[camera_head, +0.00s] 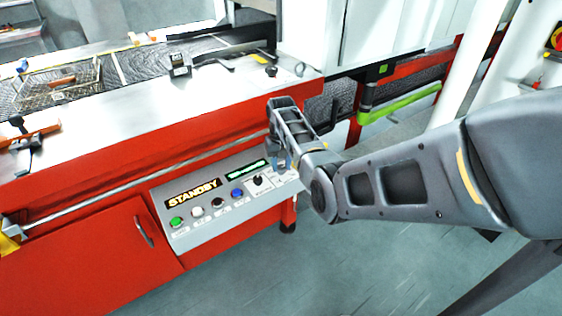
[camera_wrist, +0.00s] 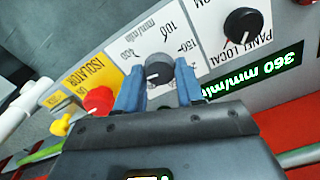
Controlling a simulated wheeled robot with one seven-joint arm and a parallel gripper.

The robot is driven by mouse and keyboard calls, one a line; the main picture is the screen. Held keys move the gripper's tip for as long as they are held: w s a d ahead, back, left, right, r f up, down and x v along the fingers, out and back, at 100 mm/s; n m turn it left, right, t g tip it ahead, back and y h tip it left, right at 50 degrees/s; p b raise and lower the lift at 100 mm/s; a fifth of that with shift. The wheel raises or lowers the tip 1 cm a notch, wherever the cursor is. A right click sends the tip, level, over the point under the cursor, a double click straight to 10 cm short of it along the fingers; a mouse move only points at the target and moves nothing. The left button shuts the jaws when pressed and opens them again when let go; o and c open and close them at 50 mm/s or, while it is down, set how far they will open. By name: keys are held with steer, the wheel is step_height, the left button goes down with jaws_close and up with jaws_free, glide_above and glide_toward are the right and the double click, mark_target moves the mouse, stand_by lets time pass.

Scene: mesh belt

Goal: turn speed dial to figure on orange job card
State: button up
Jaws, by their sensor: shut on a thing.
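The grey speed dial (camera_wrist: 158,69) sits on a white scale plate (camera_wrist: 150,40) with upside-down figures in the wrist view. My gripper (camera_wrist: 159,88) has its two blue fingers on either side of the dial and is shut on it. A green display (camera_wrist: 265,75) beside it reads about 360 mm/min, upside down. In the head view my gripper (camera_head: 282,158) is at the right end of the control panel (camera_head: 205,238), hiding the dial there. I cannot make out an orange job card for certain.
A red isolator knob (camera_wrist: 98,99) on a yellow plate and a black panel/local knob (camera_wrist: 243,25) flank the dial. The panel also has a STANDBY display (camera_head: 193,192) and several buttons. The floor in front is clear.

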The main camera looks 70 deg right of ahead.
mark_target(282, 166)
steer(key=m, duration=0.3)
steer(key=shift+r+m+p, duration=0.1)
steer(key=shift+m+p, duration=0.2)
steer(key=shift+d+m, duration=0.1)
steer(key=shift+m, duration=1.6)
steer(key=o, duration=1)
steer(key=shift+o, duration=0.2)
step_height(282, 166, up, 8)
steer(key=shift+f, duration=0.15)
